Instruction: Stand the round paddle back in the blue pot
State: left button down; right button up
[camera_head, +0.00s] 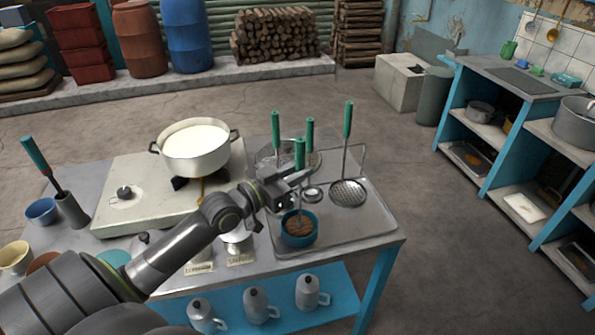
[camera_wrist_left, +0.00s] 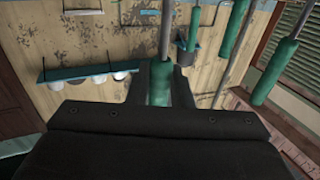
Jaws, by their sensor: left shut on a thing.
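The blue pot (camera_head: 314,228) stands on the front of the metal tray, with a round brown surface inside it. I cannot tell whether that is the pot's contents or a paddle's disc. My left gripper (camera_head: 297,180) is above and just behind the pot. It is shut on a green handle (camera_head: 299,152) that stands nearly upright; in the left wrist view this handle (camera_wrist_left: 160,82) is between the fingers of the gripper (camera_wrist_left: 160,90), with a grey shaft running out. The held tool's lower end is not clear, so I cannot tell whether it is in the pot.
A perforated skimmer (camera_head: 348,193) and other green-handled tools (camera_head: 275,130) are close beside the gripper. A white pot of milk (camera_head: 195,148) sits on the stove (camera_head: 125,170). Another green-handled tool (camera_head: 38,157) stands in a grey holder at left. The tray's right front (camera_head: 365,228) is clear.

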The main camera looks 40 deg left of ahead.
pick_arm(q)
jog(key=shift+f, duration=0.15)
jog(key=c, duration=1.2)
grip_release()
jog(key=shift+s, duration=0.15)
jog(key=p+v, duration=0.5)
jog(key=v, duration=1.2)
jog(key=shift+s, duration=0.1)
